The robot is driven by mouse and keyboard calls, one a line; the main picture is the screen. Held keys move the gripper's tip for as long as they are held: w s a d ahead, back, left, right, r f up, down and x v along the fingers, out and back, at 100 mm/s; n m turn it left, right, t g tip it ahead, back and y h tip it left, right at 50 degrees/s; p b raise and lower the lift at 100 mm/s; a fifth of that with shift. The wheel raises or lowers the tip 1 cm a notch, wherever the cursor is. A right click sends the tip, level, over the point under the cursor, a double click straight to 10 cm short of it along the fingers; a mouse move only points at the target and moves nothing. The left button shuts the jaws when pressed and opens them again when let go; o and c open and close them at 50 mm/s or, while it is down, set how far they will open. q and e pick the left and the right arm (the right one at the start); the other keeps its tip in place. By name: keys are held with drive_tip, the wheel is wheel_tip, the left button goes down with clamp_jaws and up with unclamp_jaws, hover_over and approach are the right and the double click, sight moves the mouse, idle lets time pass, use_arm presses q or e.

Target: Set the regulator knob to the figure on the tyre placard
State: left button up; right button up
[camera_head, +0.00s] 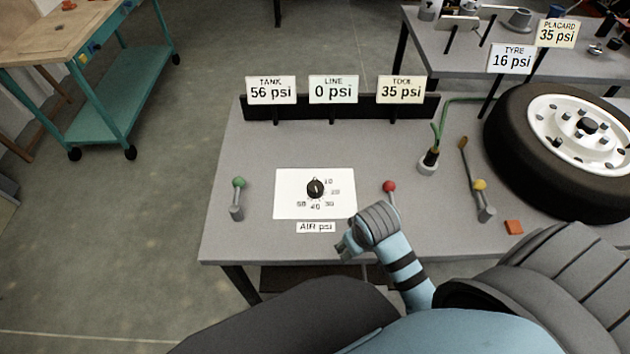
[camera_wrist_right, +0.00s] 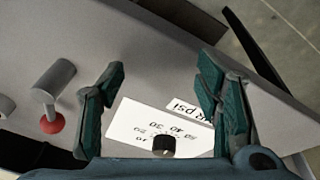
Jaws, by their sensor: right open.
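The black regulator knob (camera_head: 315,188) sits on a white dial plate (camera_head: 288,206) with figures around it. A pale mark on the knob points roughly away from me; its exact setting is hard to read. The tyre placard (camera_head: 558,34) reads 35 psi. My right gripper (camera_head: 346,244) is at the bench's front edge, to the front right of the dial plate. In the right wrist view its fingers (camera_wrist_right: 158,82) are open and empty. The knob (camera_wrist_right: 163,146) shows between them, low in the picture, apart from both. My left gripper is not in view.
Signs read TANK 56 psi (camera_head: 270,90), LINE 0 psi (camera_head: 333,90), TOOL 35 psi (camera_head: 402,90) and TYRE 16 psi (camera_head: 511,59). Levers with green (camera_head: 238,183), red (camera_head: 389,186) and yellow (camera_head: 480,185) balls stand on the bench. A tyre (camera_head: 510,140) lies at right.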

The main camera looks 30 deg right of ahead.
drive_tip(key=shift+m+g, duration=0.3)
drive_tip(key=shift+g, duration=0.2)
drive_tip(key=w, duration=0.3)
drive_tip(key=w+r, duration=0.1)
drive_tip(key=w, duration=0.3)
drive_tip(key=w+r, duration=0.1)
drive_tip(key=w, duration=0.2)
drive_tip(key=shift+w+a+r, duration=0.1)
drive_tip(key=shift+w+r, duration=0.1)
wheel_tip(320, 180, up, 11)
drive_tip(key=g, duration=0.2)
hover_over(315, 187)
wheel_tip(315, 187, down, 14)
drive_tip(key=b, duration=0.3)
drive_tip(key=shift+f, duration=0.15)
drive_tip(key=shift+c, duration=0.4)
